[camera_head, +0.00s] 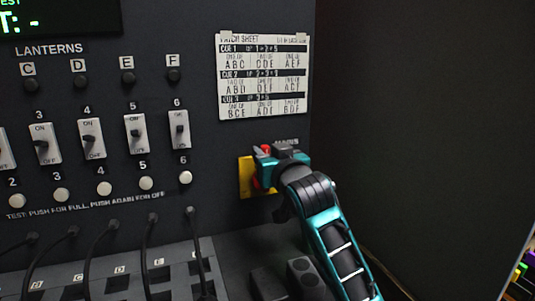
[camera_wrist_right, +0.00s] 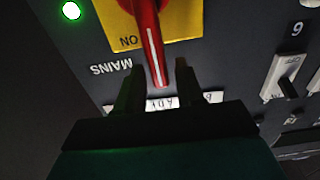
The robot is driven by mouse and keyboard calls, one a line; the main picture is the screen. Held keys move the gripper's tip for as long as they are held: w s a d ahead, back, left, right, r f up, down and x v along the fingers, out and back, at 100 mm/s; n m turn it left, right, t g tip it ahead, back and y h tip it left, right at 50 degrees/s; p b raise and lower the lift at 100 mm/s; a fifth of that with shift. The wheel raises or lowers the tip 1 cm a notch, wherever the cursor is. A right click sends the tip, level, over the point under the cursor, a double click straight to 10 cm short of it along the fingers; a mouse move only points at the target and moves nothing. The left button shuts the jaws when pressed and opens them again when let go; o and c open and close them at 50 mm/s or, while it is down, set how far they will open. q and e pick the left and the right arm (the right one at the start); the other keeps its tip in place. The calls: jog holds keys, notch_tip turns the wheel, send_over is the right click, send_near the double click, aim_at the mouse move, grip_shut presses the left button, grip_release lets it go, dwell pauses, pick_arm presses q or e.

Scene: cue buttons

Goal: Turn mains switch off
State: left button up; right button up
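The mains switch is a red rotary handle (camera_wrist_right: 150,45) with a white line, on a yellow plate (camera_wrist_right: 185,22) marked NO (seen upside down or turned) beside the word MAINS. In the head view the yellow plate (camera_head: 244,178) is partly hidden behind my right gripper (camera_head: 264,167), with a little red showing. In the right wrist view my right gripper (camera_wrist_right: 158,82) is open, its two dark fingers on either side of the handle's end, with gaps visible. Whether either finger touches it I cannot tell. My left gripper is not in view.
A green lamp (camera_wrist_right: 71,10) is lit near the plate. White rocker switches (camera_head: 136,133) and round white buttons (camera_head: 145,183) line the panel to the left. A patch sheet (camera_head: 263,77) hangs above the mains switch. Black cables (camera_head: 150,255) run below.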

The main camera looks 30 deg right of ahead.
grip_shut()
dwell(0.3)
jog(key=shift+w, duration=0.1)
